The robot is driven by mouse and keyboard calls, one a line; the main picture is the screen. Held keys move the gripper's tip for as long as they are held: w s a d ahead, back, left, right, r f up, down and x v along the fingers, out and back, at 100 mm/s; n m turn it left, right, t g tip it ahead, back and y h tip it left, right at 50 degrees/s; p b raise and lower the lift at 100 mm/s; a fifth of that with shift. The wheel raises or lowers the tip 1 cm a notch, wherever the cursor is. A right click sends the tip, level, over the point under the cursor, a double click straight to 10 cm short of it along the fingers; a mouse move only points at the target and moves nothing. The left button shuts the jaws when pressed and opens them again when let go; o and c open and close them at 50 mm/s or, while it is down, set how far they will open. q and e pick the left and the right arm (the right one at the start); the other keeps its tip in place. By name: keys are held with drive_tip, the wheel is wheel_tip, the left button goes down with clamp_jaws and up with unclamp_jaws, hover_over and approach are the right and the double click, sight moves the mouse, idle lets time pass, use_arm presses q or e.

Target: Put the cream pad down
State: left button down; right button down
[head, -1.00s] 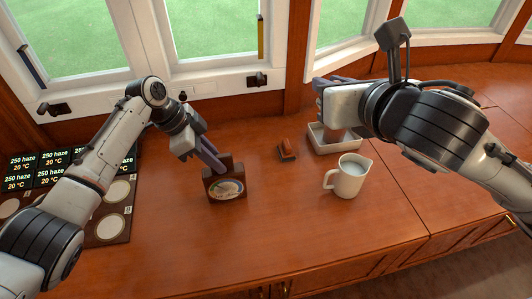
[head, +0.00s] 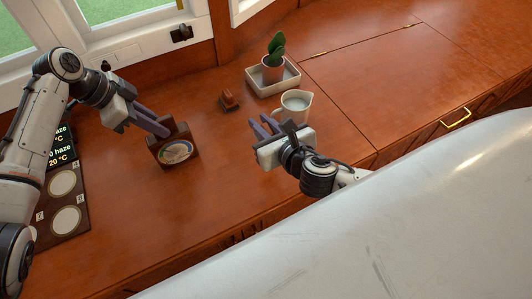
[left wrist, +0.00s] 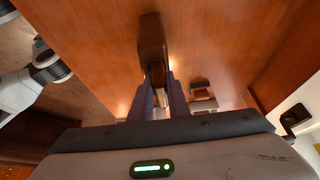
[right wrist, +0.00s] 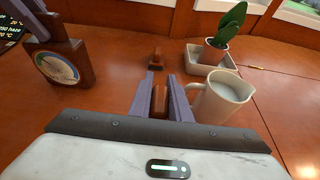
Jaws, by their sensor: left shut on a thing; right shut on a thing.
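No cream pad is plainly visible as such. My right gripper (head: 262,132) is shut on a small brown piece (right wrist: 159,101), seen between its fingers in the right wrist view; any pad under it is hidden. This gripper is low over the table, in front of the white jug (head: 295,104). My left gripper (head: 152,122) is shut on the dark wooden block with a round dial (head: 174,149), which appears to stand upright on the table. The block also shows in the left wrist view (left wrist: 152,42) and the right wrist view (right wrist: 60,67).
A small brown wooden piece (head: 229,101) stands behind the jug's left side. A potted plant (head: 272,68) stands in a cream tray (head: 292,83). A dark board (head: 80,203) with cream discs lies at the left. The tabletop between dial block and right gripper is clear.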

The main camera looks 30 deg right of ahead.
wheel_tip(320, 180, down, 9)
drive_tip(key=shift+r, duration=0.1)
idle(0.3)
drive_tip(key=c, duration=1.6)
unclamp_jaws()
drive_tip(key=shift+c, duration=0.2)
drive_tip(key=shift+s, duration=0.1)
drive_tip(key=v, duration=1.1)
drive_tip(key=shift+s+r, duration=0.25)
drive_tip(key=shift+s, duration=0.1)
